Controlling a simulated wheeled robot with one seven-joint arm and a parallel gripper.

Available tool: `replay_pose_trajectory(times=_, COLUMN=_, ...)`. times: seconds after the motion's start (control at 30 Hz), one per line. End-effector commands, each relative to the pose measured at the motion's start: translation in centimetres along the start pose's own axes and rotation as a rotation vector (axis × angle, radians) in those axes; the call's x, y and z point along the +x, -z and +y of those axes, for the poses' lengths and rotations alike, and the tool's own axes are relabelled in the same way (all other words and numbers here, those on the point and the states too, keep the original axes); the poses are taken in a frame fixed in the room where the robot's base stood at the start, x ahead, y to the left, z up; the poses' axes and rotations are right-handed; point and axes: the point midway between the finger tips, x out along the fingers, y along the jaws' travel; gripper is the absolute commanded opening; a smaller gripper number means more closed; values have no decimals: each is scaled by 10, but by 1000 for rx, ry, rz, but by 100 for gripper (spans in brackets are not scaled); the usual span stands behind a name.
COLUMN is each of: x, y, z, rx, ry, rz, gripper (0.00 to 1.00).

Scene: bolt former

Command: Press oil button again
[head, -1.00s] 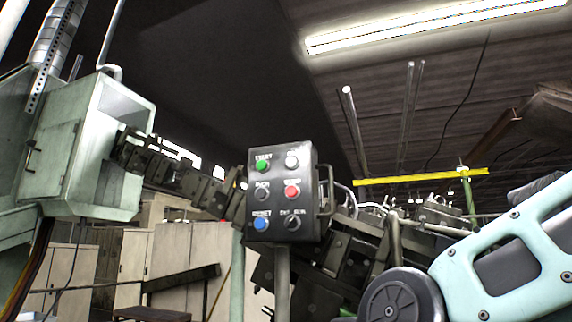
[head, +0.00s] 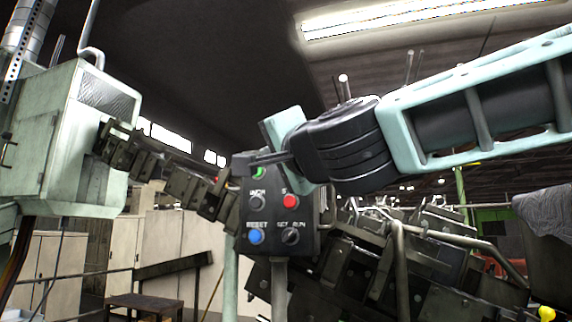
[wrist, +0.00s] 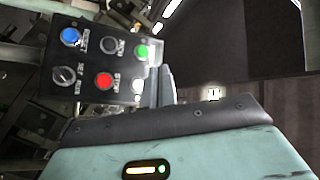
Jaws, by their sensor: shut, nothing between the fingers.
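The dark control panel (head: 275,215) stands on a post in the head view. Its blue reset button (head: 256,236), red button (head: 289,201) and dark inch button (head: 256,201) show, with part of the green button (head: 259,173). My gripper (head: 248,161) is shut and empty, its fingers pointing left across the panel's top. It hides the upper right, where the white button sits. In the wrist view the panel (wrist: 85,75) appears turned, and the white button (wrist: 138,86) shows close beside my fingers. I cannot tell whether they touch it. I cannot read an oil label.
A set-run selector (head: 290,236) is at the panel's lower right. A pale green machine cabinet (head: 75,140) stands at left. Dark machine parts (head: 370,270) fill the space right of and behind the panel. A small dark table (head: 145,303) is low at left.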

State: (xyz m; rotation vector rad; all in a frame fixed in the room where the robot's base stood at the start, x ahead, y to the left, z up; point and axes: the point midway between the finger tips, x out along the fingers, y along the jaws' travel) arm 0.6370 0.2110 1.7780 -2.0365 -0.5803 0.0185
Motion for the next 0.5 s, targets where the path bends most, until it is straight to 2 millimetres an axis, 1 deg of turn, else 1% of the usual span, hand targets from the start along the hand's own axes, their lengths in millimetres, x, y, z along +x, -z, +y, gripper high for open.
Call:
replay_pose_trajectory(times=0.1, x=0, y=3, z=-2, rx=6, ry=2, rz=9, gripper=0)
replay_pose_trajectory(times=0.33, x=0, y=3, z=-2, rx=5, ry=2, rz=8, gripper=0)
replay_pose_trajectory(times=0.5, x=4, y=5, z=2, rx=5, ry=1, rz=9, gripper=0)
